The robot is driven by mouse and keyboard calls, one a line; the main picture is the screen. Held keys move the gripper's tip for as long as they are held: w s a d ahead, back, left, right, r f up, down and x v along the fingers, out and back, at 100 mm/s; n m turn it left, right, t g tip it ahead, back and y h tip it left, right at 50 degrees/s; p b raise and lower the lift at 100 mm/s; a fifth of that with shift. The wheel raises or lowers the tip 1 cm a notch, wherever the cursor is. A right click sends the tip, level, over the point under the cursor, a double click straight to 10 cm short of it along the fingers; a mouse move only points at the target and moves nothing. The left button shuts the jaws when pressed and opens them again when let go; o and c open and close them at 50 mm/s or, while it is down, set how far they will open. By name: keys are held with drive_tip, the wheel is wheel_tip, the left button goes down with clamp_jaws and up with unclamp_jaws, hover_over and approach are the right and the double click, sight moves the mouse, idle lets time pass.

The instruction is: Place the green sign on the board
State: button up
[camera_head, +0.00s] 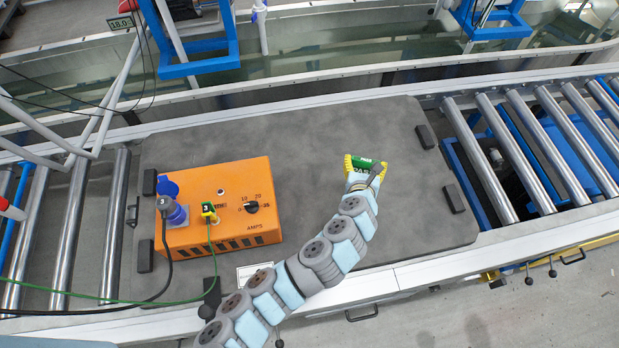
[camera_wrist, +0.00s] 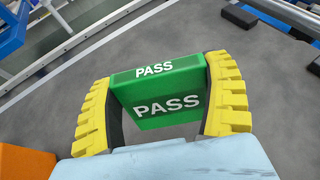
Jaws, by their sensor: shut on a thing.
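The green sign (camera_wrist: 160,95) is a block with "PASS" in white on the two faces I see in the wrist view. My gripper (camera_wrist: 158,110) has yellow ribbed fingers, one on each side of the sign, shut on it. In the head view the green sign (camera_head: 363,163) shows between the fingers of my gripper (camera_head: 364,165), over the right half of the grey board (camera_head: 310,130). I cannot tell whether the sign touches the board.
An orange box (camera_head: 218,208) marked "AMPS" stands on the board's left half, with a blue plug, a green plug and cables. Dark blocks (camera_head: 426,136) sit at the board's edges. Metal rollers (camera_head: 520,150) lie at both sides. The board's middle is clear.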

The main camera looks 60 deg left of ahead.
drive_tip(key=s+a+f+n+g+y+b, duration=0.15)
drive_tip(key=s+a+n+g, duration=0.35)
drive_tip(key=s+a, duration=0.9)
drive_tip(key=b, duration=0.2)
hover_over(296, 179)
wheel_tip(296, 179, down, 6)
drive_tip(key=shift+y, duration=0.45)
drive_tip(key=shift+w+a+f+b, duration=0.15)
drive_tip(key=shift+f+b, duration=0.3)
drive_tip(key=shift+f, duration=0.7)
drive_tip(key=shift+s+a+f+b, duration=0.15)
drive_tip(key=shift+f+b, duration=0.3)
drive_tip(key=shift+f, duration=0.7)
drive_tip(key=shift+w+f, duration=0.1)
drive_tip(key=o, duration=1)
drive_tip(key=shift+d+r, duration=0.3)
drive_tip(key=shift+p+v, duration=1.25)
drive_tip(key=shift+v, duration=4.35)
